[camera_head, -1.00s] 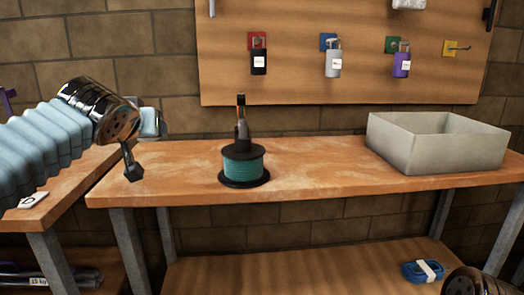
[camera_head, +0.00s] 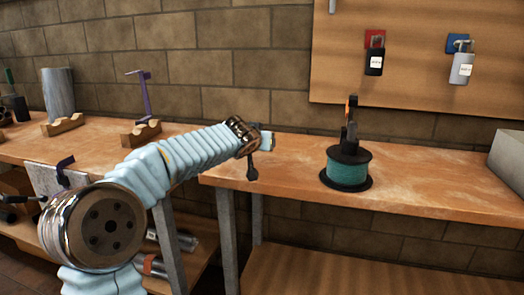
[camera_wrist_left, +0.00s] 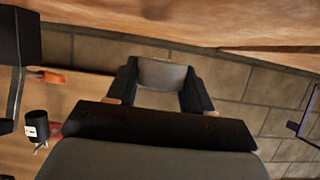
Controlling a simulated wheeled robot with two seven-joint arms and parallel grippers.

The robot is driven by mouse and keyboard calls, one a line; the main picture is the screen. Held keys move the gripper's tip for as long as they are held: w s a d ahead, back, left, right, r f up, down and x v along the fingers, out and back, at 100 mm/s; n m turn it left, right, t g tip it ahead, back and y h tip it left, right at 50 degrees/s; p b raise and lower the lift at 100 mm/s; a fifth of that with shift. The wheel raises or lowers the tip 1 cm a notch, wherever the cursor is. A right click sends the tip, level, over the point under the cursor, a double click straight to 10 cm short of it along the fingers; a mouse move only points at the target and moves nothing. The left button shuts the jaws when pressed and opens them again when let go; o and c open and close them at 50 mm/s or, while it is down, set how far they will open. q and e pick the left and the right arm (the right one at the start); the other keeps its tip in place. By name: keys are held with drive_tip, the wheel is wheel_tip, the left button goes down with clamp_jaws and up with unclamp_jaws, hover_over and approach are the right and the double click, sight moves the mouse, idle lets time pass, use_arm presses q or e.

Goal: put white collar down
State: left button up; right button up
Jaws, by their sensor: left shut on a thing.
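My left gripper (camera_head: 266,141) is at the end of the pale-sleeved arm, above the left end of the right-hand bench. In the left wrist view its two dark fingers (camera_wrist_left: 163,88) are closed on a pale grey-tan, curved piece (camera_wrist_left: 163,74), which looks like the white collar. Its full shape is hidden by the fingers and the dark gripper body. In the head view the held piece is too small to make out clearly. My right gripper is not in view.
A teal spool (camera_head: 348,168) with a dark upright tool stands right of the left gripper. A grey bin (camera_head: 508,155) is at the right edge. On the left bench are a grey cylinder (camera_head: 58,95) and a purple stand (camera_head: 146,95). Padlocks (camera_head: 374,60) hang on the board. Bench top beyond the spool is clear.

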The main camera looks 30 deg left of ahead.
sight(262, 162)
use_arm(q)
drive_tip(key=shift+f, duration=1.4)
drive_tip(key=shift+f+b, duration=0.55)
drive_tip(key=shift+b, duration=0.45)
drive_tip(key=shift+f, duration=0.1)
drive_tip(key=o, duration=1)
